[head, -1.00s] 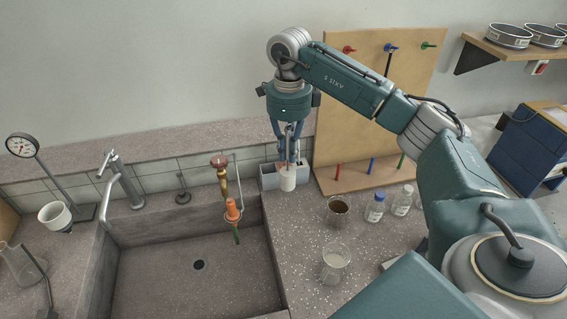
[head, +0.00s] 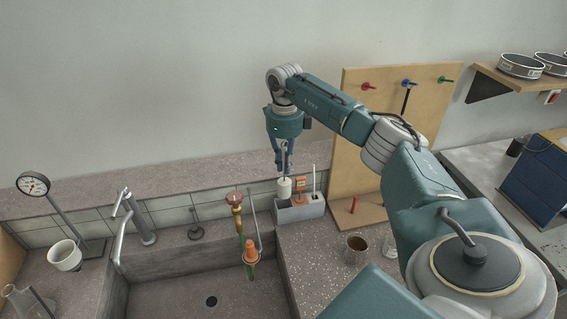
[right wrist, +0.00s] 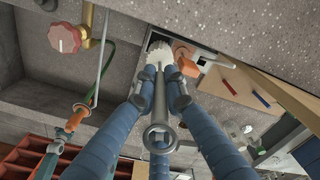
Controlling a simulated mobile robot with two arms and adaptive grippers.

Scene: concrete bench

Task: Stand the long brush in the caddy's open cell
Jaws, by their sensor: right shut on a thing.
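My right gripper (head: 282,166) is shut on the long brush, whose white head (head: 285,187) points down. In the head view the head hangs over the left part of the grey caddy (head: 302,213); I cannot tell whether it is inside the cell's rim. In the right wrist view the white brush head (right wrist: 159,48) lies beyond the blue fingers, and the handle with its ring end runs toward the camera. An orange item (head: 300,184) and a white-stemmed item (head: 314,181) stand in the caddy's other places. My left gripper is not in view.
A wooden peg board (head: 376,130) stands at right behind the bench. A beaker of brown contents (head: 356,249) stands at front right.

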